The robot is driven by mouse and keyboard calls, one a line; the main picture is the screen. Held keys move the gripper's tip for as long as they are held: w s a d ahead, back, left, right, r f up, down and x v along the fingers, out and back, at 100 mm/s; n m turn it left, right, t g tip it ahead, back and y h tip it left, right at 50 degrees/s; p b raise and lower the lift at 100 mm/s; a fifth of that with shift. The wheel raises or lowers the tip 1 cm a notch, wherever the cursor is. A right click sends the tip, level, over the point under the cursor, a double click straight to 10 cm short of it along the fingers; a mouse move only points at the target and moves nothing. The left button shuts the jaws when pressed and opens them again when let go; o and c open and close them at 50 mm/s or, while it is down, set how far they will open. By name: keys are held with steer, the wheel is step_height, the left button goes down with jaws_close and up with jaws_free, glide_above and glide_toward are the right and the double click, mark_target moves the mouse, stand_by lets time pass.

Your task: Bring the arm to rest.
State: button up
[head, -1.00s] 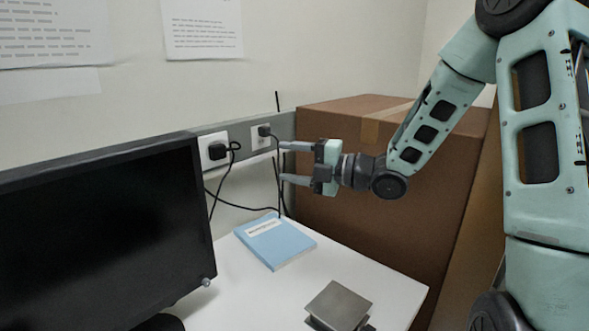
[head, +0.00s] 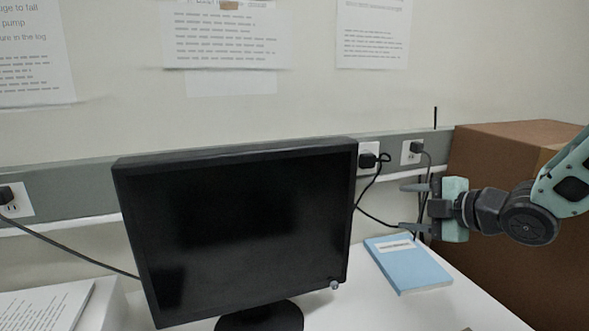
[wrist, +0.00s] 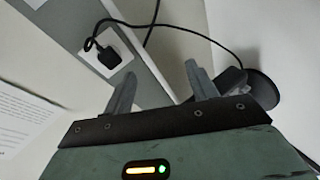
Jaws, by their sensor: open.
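My gripper (head: 408,207) is at the right of the head view, held above the desk over the blue book (head: 408,263). Its two fingers are apart with nothing between them, and it points left toward the monitor. In the wrist view my gripper (wrist: 160,82) also shows spread, empty fingers. A wall outlet with a black plug (wrist: 103,52) lies beyond the left finger there. My arm (head: 565,185) reaches in from the right edge, and most of it is outside the head view.
A black monitor (head: 240,230) stands left of my gripper. A large cardboard box (head: 500,190) stands behind my arm at right. Black cables (head: 375,218) hang from the outlets on the grey wall rail (head: 80,185). A stack of paper (head: 45,305) lies at lower left.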

steer(key=s+a+f+m+g+h, duration=0.2)
steer(key=s+a+f+m+g, duration=0.15)
steer(key=s, duration=0.25)
steer(key=s+a+f+m+g+h, duration=0.25)
steer(key=s+a+m, duration=0.2)
steer(key=s, duration=0.25)
steer(key=s+a+m+g+h, duration=0.2)
steer(key=s+m+g, duration=0.3)
steer(key=s, duration=1.3)
steer(key=shift+a+g, duration=0.3)
steer(key=shift+a, duration=0.2)
steer(key=shift+h, duration=0.25)
